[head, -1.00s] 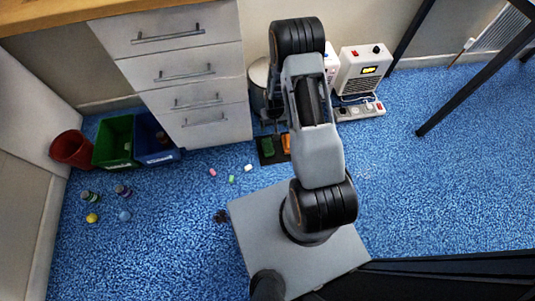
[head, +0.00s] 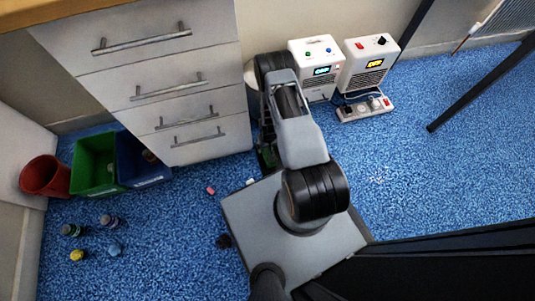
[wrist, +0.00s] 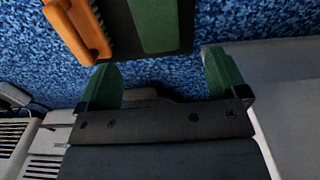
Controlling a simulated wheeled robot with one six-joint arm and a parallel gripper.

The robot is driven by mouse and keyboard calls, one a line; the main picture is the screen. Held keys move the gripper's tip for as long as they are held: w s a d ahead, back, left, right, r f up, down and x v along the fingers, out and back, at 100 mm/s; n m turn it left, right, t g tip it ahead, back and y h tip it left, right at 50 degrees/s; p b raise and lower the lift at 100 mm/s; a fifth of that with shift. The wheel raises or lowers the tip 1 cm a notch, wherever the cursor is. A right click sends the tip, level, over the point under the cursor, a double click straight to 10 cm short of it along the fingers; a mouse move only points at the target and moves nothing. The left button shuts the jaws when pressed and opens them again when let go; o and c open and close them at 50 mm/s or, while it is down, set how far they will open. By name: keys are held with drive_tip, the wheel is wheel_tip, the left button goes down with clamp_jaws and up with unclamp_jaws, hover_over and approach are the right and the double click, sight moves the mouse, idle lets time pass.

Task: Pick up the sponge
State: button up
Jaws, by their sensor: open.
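A flat green block (wrist: 152,22), which looks like the sponge, lies on a dark tray (wrist: 118,25) at the top of the wrist view. An orange item with a handle (wrist: 82,28) lies to its left. The orange item is hidden there. My gripper (wrist: 162,80) is open and empty, its two green-tipped fingers apart. In the picture the fingertips are just below the tray's edge, with blue carpet between them. Their height above the floor is unclear.
A drawer cabinet (head: 160,95) stands left of my arm. Two white devices (head: 318,68) and a power strip (head: 365,108) stand to the right. A red bin (head: 45,176), green crate (head: 95,165) and blue crate (head: 140,165) are at left.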

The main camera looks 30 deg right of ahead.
sight(266, 152)
wheel_tip(266, 152, down, 7)
drive_tip(key=b, duration=0.2)
drive_tip(key=shift+d+r+b, duration=0.1)
drive_tip(key=shift+d+b, duration=0.05)
drive_tip(key=shift+b, duration=0.15)
drive_tip(key=f+b, duration=0.2)
drive_tip(key=f, duration=0.1)
drive_tip(key=f+b, duration=0.1)
drive_tip(key=f, duration=0.1)
drive_tip(key=shift+s+f, duration=0.2)
drive_tip(key=shift+s, duration=0.15)
drive_tip(key=shift+r, duration=0.1)
drive_tip(key=shift+c, duration=0.2)
drive_tip(key=c, duration=0.9)
